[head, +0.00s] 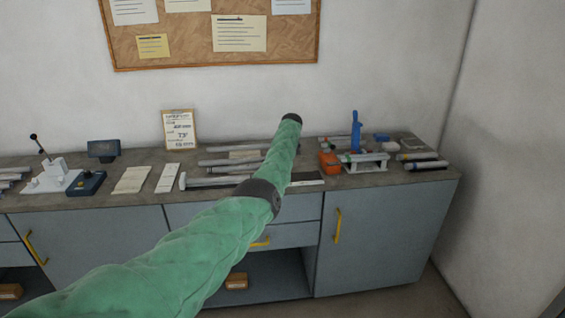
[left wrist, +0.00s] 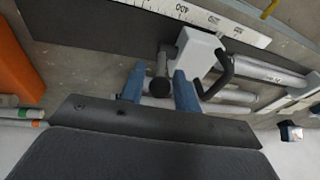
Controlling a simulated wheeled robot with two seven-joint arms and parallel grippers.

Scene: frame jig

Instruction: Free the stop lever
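In the left wrist view, a white stop block (left wrist: 197,50) sits on a rail beside a printed scale (left wrist: 205,17). A short dark lever (left wrist: 161,70) with a round end stands at the block's side. A black bent handle (left wrist: 223,78) is on the block's other side. My left gripper (left wrist: 160,90) has its two blue fingers apart, one on each side of the dark lever, with narrow gaps visible. In the head view my green-sleeved left arm reaches over the bench and hides the stop and the gripper. My right gripper is in neither view.
The grey bench (head: 445,178) runs along the wall. An orange block (head: 329,162), a blue upright handle (head: 355,132) and a white fixture (head: 365,160) stand right of my arm. Metal bars (head: 215,182) lie to its left. A white lever device (head: 50,178) stands farther left.

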